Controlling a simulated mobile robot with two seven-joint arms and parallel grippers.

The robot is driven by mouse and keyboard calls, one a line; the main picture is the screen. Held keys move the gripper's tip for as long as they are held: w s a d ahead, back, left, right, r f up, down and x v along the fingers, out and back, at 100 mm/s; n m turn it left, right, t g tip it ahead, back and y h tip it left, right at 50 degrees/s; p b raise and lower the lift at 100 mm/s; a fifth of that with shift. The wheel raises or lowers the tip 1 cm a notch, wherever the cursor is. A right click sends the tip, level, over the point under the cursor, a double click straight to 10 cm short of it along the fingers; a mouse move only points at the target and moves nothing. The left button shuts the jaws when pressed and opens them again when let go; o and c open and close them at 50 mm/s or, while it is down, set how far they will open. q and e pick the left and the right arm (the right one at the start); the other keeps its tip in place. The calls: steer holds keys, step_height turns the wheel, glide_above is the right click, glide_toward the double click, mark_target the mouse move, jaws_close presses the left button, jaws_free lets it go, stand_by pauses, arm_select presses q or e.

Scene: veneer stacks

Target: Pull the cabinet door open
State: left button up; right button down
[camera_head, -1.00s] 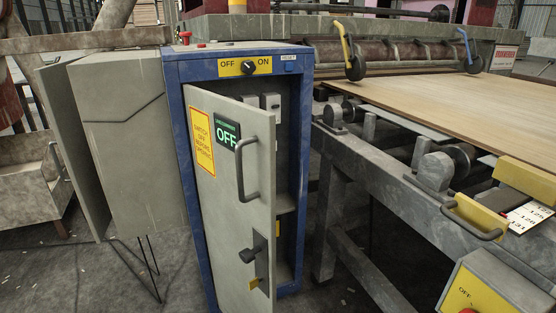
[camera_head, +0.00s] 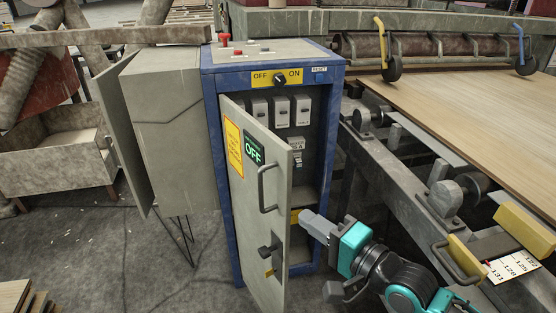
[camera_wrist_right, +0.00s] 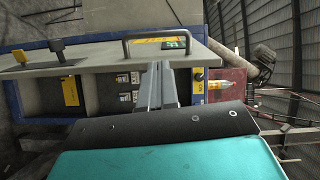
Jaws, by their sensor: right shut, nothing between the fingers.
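The blue cabinet (camera_head: 211,150) stands in the middle of the head view. Its grey door (camera_head: 252,220) is ajar, hinged at the left, and its free edge is swung out toward me. The door has a handle (camera_head: 264,188) and a black latch knob (camera_head: 268,250). My right gripper (camera_head: 306,216) is shut and empty, its fingertips at the opening just right of the door's free edge. In the right wrist view the fingers (camera_wrist_right: 156,85) reach past the door edge (camera_wrist_right: 100,62), near the handle (camera_wrist_right: 157,43). I cannot tell whether they touch the door. My left gripper is out of view.
Breakers (camera_head: 281,112) show inside the cabinet. A roller machine frame (camera_head: 385,180) with a veneer sheet (camera_head: 470,110) stands close on the right. A grey box (camera_head: 175,125) stands on the left. The floor (camera_head: 150,285) in front of the door's left side is clear.

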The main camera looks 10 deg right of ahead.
mark_target(278, 186)
steer(key=shift+m+y, duration=0.3)
steer(key=shift+m, duration=0.3)
steer(key=w+a, duration=0.1)
steer(key=w, duration=0.2)
steer(key=w+a+r, duration=0.1)
steer(key=w+a, duration=0.1)
steer(key=w, duration=0.1)
steer(key=w+a+r+b, duration=0.1)
steer(key=w, duration=0.2)
steer(key=shift+w+a+r, duration=0.1)
steer(key=shift+a, duration=0.25)
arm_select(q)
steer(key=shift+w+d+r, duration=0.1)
